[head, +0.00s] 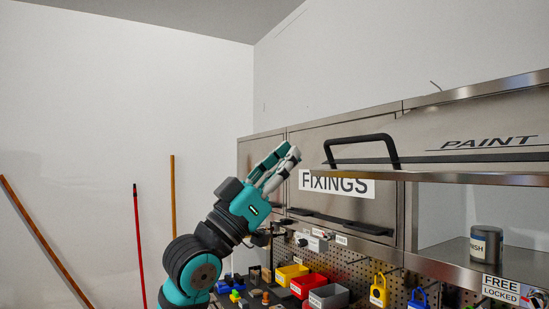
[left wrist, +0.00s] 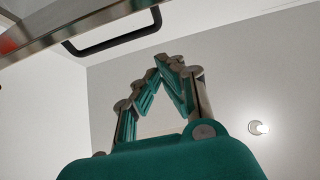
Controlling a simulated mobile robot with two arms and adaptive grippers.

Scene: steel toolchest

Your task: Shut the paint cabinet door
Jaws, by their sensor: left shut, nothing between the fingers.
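The paint cabinet door (head: 455,158), a steel panel marked PAINT, stands raised and tilted outward at the right in the head view. The cabinet below it is open. Its black bar handle (head: 362,142) sticks up near the door's left end. The handle also shows at the top left in the left wrist view (left wrist: 112,42), beside the door's edge (left wrist: 50,28). My left gripper (head: 288,153), teal and grey, is shut and empty. It is raised to the left of the handle in the head view, apart from it. My right gripper is not in view.
The FIXINGS cabinet (head: 300,150) is shut, left of the open cabinet. A dark can (head: 486,246) stands inside the open cabinet. Below are a pegboard with padlocks (head: 378,290) and coloured bins (head: 328,297). Poles (head: 139,245) lean on the left wall.

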